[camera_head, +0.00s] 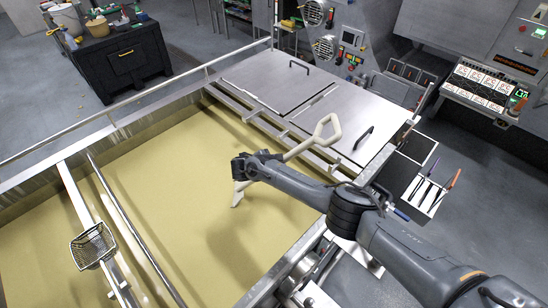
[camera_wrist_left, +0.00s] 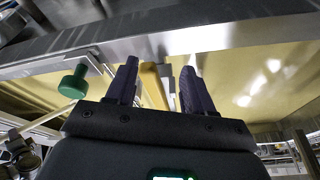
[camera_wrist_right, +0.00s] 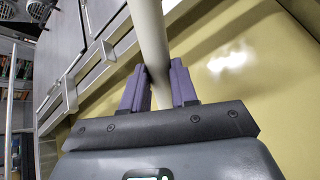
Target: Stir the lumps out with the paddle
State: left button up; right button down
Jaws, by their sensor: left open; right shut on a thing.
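A cream paddle (camera_head: 328,130) with a loop handle is held aslant over the vat of yellow liquid (camera_head: 170,170). My right gripper (camera_head: 240,168) is shut on the paddle's shaft, which also shows between its fingers in the right wrist view (camera_wrist_right: 150,50). The paddle's lower end (camera_head: 237,198) shows just below the gripper, at the liquid; I cannot tell how deep it goes. The liquid's surface looks smooth, with no lumps that I can make out. My left gripper (camera_wrist_left: 155,85) is open with nothing between its fingers, and is out of the head view.
A wire basket (camera_head: 93,246) hangs at a rail across the vat's left part. Steel lids (camera_head: 268,80) with handles cover the vat's far end. A black crate (camera_head: 118,58) stands at the back left. A green knob (camera_wrist_left: 73,82) is near my left gripper.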

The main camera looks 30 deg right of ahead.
jog(key=s+d+p, duration=0.7)
jog(key=s+p, duration=0.5)
jog(key=p, duration=0.2)
jog(key=shift+s, duration=0.15)
jog(key=shift+r, duration=0.2)
notch_tip(320, 180, up, 24)
jog(key=p, duration=0.2)
dwell(0.6)
